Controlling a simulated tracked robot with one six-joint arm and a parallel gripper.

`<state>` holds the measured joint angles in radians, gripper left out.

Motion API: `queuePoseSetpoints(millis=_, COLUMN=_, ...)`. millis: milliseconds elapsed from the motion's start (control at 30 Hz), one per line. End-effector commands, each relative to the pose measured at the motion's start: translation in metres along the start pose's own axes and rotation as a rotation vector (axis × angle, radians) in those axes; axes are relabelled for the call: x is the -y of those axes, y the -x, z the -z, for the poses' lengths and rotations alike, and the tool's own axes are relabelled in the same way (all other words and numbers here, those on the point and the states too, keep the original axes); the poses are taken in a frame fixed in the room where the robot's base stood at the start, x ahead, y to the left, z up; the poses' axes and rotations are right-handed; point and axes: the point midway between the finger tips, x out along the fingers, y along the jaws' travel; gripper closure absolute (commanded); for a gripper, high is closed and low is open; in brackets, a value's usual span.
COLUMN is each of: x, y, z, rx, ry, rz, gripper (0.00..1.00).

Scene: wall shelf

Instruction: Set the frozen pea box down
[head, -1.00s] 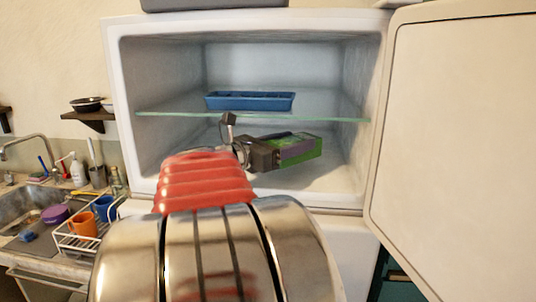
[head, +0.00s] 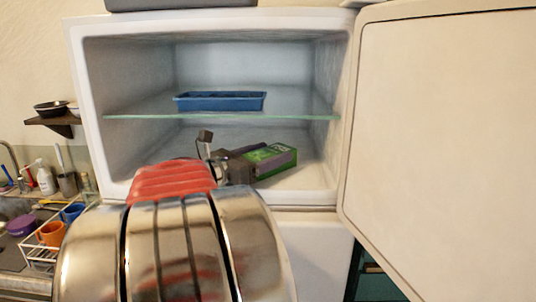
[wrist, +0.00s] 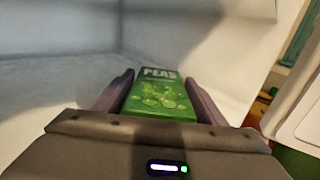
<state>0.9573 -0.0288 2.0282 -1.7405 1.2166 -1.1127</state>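The frozen pea box (head: 276,162) is green with a white "PEAS" label. It is in the lower compartment of the open freezer (head: 325,178), below the glass shelf, and looks tilted in the head view. My gripper (head: 240,158) reaches in from the front left. In the wrist view the box (wrist: 160,97) lies between the two purple-grey fingers of my gripper (wrist: 159,88), which appear to press on both its sides. Whether the box's underside touches the freezer floor cannot be told.
A glass shelf (head: 220,117) spans the freezer above the box and holds a blue tray (head: 220,101). The freezer door (head: 445,140) stands open at the right. Free floor lies around the box. A dish rack (head: 40,257) with mugs is at the lower left.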

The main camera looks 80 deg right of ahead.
Motion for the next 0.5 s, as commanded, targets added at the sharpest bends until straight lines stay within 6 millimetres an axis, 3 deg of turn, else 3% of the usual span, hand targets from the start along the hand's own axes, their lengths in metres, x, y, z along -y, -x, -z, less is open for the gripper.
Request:
queuePoseSetpoints(millis=133, x=0.0, y=0.0, z=-0.0002, rx=0.0, ry=0.0, rz=0.0, gripper=0.25)
queuePoseSetpoints(millis=500, x=-0.0005, y=0.0028, z=-0.0028, rx=0.0, ry=-0.001, rz=-0.001, gripper=0.25)
